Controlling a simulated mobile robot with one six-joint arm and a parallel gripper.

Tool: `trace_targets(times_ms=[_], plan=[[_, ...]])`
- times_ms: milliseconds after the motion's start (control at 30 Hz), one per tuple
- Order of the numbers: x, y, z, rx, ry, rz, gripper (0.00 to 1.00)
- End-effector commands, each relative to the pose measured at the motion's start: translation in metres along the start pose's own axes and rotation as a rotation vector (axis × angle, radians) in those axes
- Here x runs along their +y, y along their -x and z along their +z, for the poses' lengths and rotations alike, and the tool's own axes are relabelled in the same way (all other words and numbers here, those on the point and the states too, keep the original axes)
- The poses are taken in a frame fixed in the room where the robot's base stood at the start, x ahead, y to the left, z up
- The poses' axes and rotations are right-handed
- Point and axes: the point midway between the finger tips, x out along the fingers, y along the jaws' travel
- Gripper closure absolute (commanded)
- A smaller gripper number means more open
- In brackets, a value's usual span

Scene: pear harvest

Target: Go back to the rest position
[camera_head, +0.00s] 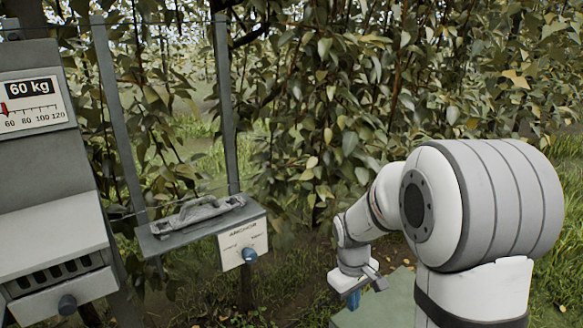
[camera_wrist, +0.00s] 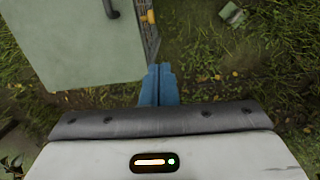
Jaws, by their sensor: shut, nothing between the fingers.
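My gripper (camera_wrist: 159,72) shows in the wrist view as two blue fingers pressed together, with nothing between them. It points down over the grass beside a grey-green panel (camera_wrist: 80,45). In the head view my gripper (camera_head: 353,300) hangs low at the end of my white and grey arm. It is at the left edge of a green surface (camera_head: 395,305), partly hidden behind my arm.
A grey scale box (camera_head: 45,170) marked 60 kg stands at the left. Beside it a shelf (camera_head: 200,226) labelled ANCHOR carries a grey metal tool (camera_head: 198,212). Leafy trees (camera_head: 330,90) fill the back. A small green object (camera_wrist: 232,13) lies in the grass.

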Motion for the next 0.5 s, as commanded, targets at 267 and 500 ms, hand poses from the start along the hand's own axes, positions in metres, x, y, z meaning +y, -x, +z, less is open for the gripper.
trace_targets(times_ms=[267, 500], plan=[[-0.023, 0.122, 0.07, 0.116, -0.233, 0.008, 1.0], [-0.05, 0.188, 0.128, 0.21, -0.418, -0.004, 1.0]])
